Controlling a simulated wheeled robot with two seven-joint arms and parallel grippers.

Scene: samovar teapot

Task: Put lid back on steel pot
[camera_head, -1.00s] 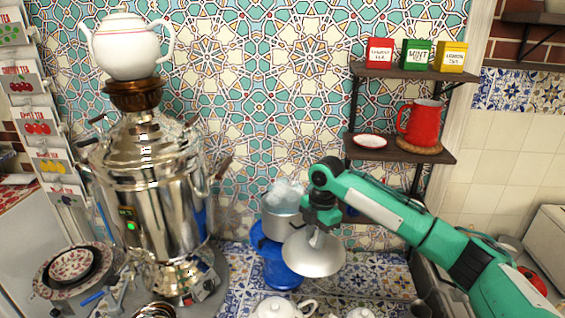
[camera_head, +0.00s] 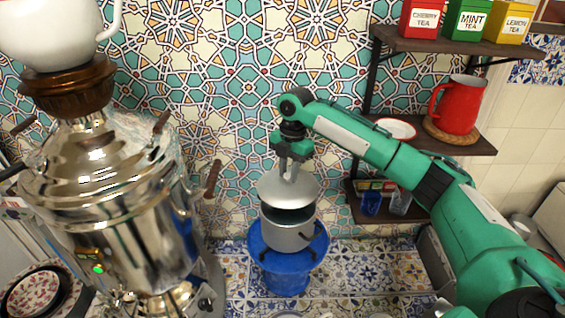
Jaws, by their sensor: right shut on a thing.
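The steel pot (camera_head: 287,236) stands upright on a blue stand (camera_head: 287,279) against the tiled wall, in the middle of the head view. My right gripper (camera_head: 290,176) is shut on the grey metal lid (camera_head: 289,192) from above. The lid hangs over the pot, slightly tilted, with a dark gap showing between its lower edge and the pot's rim. The inside of the pot is mostly hidden by the lid. My left gripper is not in view.
A large shiny samovar (camera_head: 115,205) with a white teapot (camera_head: 55,35) on top stands at left. Wall shelves at right hold tea tins (camera_head: 467,19) and a red jug (camera_head: 457,104). Small jars (camera_head: 385,200) stand on a lower shelf. Tiled counter right of the stand is clear.

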